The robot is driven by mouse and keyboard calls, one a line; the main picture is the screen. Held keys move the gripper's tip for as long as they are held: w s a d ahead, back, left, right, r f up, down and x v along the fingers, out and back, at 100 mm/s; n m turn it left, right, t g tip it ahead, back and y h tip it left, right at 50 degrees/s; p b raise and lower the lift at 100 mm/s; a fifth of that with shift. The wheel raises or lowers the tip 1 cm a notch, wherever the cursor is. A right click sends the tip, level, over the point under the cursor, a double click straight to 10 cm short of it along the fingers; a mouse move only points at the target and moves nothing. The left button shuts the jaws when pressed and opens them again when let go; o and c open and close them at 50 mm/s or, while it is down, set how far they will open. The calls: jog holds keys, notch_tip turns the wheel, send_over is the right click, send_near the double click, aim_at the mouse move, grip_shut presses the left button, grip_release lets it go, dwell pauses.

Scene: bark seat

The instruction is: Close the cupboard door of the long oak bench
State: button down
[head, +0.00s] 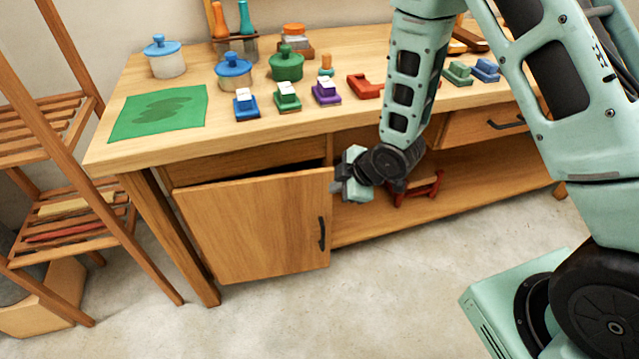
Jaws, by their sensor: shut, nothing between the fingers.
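The long oak bench (140,140) runs across the head view with several objects on its top. Its cupboard door (255,228) is at the lower left, with a dark vertical handle (322,234) near its right edge. The door stands ajar, with a dark gap showing along its top edge. My gripper (337,187) is shut and empty at the upper right corner of the door, close to its free edge. I cannot tell whether the fingers touch the door.
A wooden shelf rack (75,205) stands at the left. A red object (418,187) sits on the bench's open lower shelf, behind my gripper. A closed-looking drawer (485,124) with a dark handle is at the right. The concrete floor before the door is clear.

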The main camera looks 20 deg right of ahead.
aim_at(311, 188)
jog(key=w+f, duration=0.2)
jog(key=w+a+f, duration=0.1)
jog(key=w, duration=0.1)
jog(key=w+a+f, duration=0.1)
jog(key=w+f, duration=0.1)
jog(key=shift+w+f, duration=0.1)
jog(key=shift+f, duration=0.2)
jog(key=shift+w+f+p, duration=0.1)
jog(key=shift+w+p, duration=0.25)
jog(key=shift+w, duration=0.4)
